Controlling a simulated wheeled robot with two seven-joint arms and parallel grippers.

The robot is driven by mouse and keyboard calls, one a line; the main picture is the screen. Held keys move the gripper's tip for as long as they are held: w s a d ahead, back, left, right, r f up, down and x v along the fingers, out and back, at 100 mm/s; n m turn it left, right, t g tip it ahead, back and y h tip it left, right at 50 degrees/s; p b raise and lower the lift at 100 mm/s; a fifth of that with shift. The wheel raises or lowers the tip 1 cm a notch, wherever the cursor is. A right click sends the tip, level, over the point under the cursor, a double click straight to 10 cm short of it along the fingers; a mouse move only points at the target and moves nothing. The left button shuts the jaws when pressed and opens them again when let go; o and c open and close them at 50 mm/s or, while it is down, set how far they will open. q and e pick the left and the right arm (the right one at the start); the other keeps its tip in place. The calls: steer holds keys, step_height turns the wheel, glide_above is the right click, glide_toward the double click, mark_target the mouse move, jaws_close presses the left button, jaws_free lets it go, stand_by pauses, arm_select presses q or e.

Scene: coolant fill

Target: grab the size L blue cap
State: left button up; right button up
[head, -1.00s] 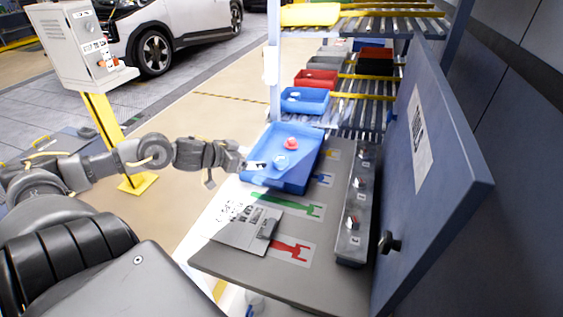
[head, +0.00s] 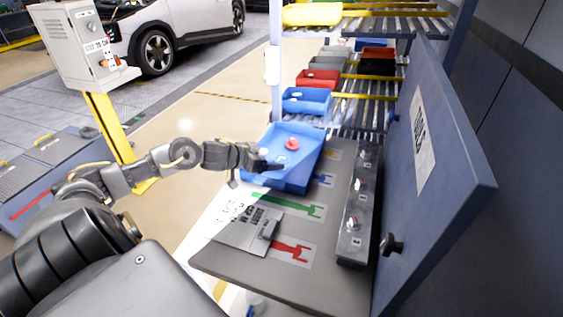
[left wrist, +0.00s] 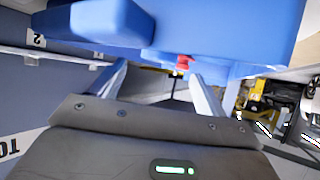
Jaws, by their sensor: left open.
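A shallow blue tray (head: 310,165) sits at the far end of the grey worktop. A red cap (head: 291,143) stands in it and also shows in the left wrist view (left wrist: 184,62). A small patch of the light blue cap (head: 282,159) seems to show beside my gripper; the rest is hidden, and I cannot read its size. My left gripper (head: 268,164) is at the tray's left side, reaching over its rim. Its fingers are apart and nothing is between them in the left wrist view (left wrist: 160,85). Blue surfaces fill the top of that view. My right gripper is not in view.
A blue tool panel (head: 435,180) stands upright along the right. A roller rack with bins (head: 306,100) stands behind the tray.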

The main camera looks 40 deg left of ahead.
mark_target(281, 159)
arm_select(q)
steer(key=x, duration=0.3)
steer(key=shift+w+d+f, duration=0.15)
steer(key=shift+w, duration=0.15)
steer(key=c, duration=1)
steer(key=shift+c, duration=0.2)
steer(key=shift+r, duration=0.55)
step_height(281, 159, up, 2)
steer(key=shift+s+r+b, duration=0.15)
steer(key=shift+r+b, duration=0.05)
steer(key=shift+b, duration=0.1)
steer(key=s+a+r, duration=0.9)
steer(key=s, duration=0.1)
steer(key=shift+s+r+b, duration=0.25)
steer(key=shift+s+b, duration=0.05)
steer(key=shift+b, duration=0.15)
